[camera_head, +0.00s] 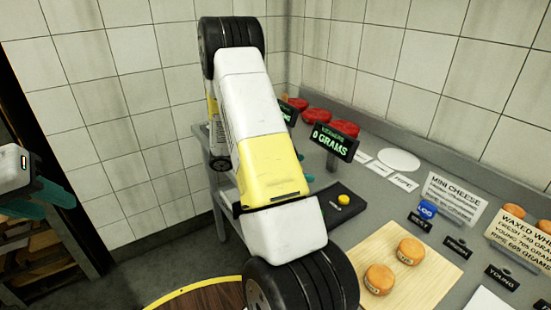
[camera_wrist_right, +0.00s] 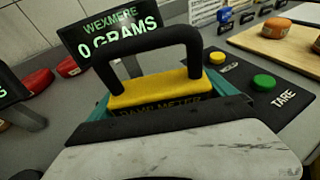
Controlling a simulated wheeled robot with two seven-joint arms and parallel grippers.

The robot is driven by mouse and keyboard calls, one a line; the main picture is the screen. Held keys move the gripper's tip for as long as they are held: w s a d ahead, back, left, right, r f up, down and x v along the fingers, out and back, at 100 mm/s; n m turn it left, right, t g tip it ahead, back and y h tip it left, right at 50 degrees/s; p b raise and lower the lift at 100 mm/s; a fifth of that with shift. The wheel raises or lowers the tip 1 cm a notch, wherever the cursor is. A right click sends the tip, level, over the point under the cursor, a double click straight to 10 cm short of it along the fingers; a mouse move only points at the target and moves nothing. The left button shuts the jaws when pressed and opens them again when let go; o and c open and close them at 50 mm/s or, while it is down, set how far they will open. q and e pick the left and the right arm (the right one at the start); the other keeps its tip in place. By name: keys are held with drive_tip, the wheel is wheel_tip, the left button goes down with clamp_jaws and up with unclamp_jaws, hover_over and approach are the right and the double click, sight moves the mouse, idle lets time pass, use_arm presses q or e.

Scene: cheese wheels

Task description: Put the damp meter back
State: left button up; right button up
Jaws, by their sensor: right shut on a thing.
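The damp meter (camera_wrist_right: 150,92) is a yellow block with a black loop handle, lettered on its front, in the right wrist view. My right gripper (camera_wrist_right: 172,104) has teal fingers on either side of it and is shut on it. The meter appears upright, in front of the "0 GRAMS" display; its underside is hidden, so I cannot tell what it touches. In the head view my right arm hides the meter and nearly all of that gripper. My left gripper (camera_head: 36,203) is at the far left edge, away from the counter; its opening is unclear.
The grey counter has a weighing display (camera_head: 334,141), red wheels (camera_head: 345,128) and a white disc (camera_head: 399,159). A black pad (camera_wrist_right: 232,88) carries a green TARE button (camera_wrist_right: 263,82). Orange cheeses (camera_head: 410,251) sit on a wooden board (camera_head: 433,284). Signs stand at the right. Tiled walls close the back.

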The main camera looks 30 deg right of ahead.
drive_tip(key=o, duration=1.5)
drive_tip(key=shift+f, duration=0.15)
